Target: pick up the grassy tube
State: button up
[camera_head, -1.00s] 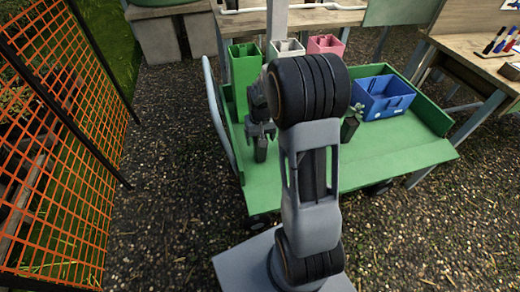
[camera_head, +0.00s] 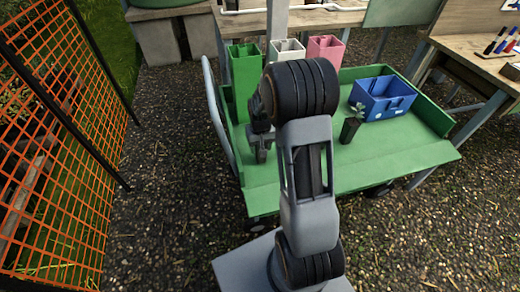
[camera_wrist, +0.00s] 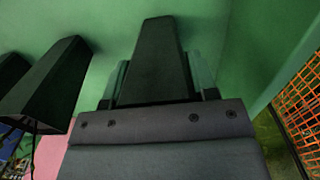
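A dark tapered tube (camera_wrist: 160,60) stands on the green trolley bed, between the fingers of my gripper (camera_wrist: 160,85) in the wrist view. Its top and any plant in it are hidden behind my gripper body, so I cannot see whether it is grassy. The fingers lie close along both sides of it; whether they press on it I cannot tell. In the head view my gripper (camera_head: 262,150) is low over the trolley's left part and largely covers this tube. Another dark tube (camera_head: 350,130) with a leafy plant stands to the right of my arm.
The green trolley (camera_head: 400,155) has raised sides. Tall green (camera_head: 246,80), white (camera_head: 287,50) and pink (camera_head: 326,48) containers stand at its back, with a blue crate (camera_head: 385,105) at right. Two dark tubes stand left of my gripper in the wrist view, the nearer one close (camera_wrist: 50,85).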

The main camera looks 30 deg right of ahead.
jog(key=c, duration=0.5)
